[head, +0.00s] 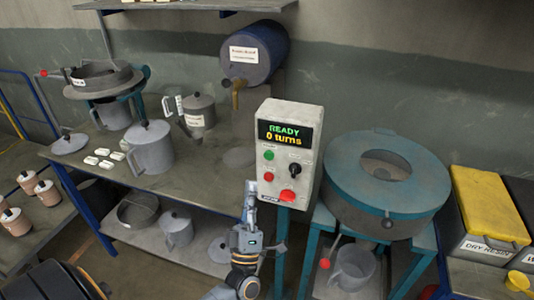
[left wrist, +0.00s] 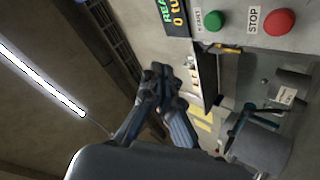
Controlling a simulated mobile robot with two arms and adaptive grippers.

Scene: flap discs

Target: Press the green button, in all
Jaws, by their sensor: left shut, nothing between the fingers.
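The grey control box (head: 310,150) stands on a teal post, and its display (head: 285,134) reads "READY 0 turns". The round green button (head: 269,155) is on its upper left face, with a red button (head: 268,183) below it. In the left wrist view the green button (left wrist: 212,21), labelled START, and the red button (left wrist: 279,21), labelled STOP, show at the upper right. My left gripper (head: 251,187) is shut and empty, at the box's lower left edge and below the green button in the head view. Its fingertips (left wrist: 165,80) show apart from the green button in the wrist view. My right gripper is out of view.
A black switch (head: 295,170) and a red knob (head: 287,196) share the panel. A round teal machine (head: 345,160) stands to the right. A workbench (head: 180,180) with cans and a jug (head: 151,150) is at left. A blue drum (head: 265,55) hangs above.

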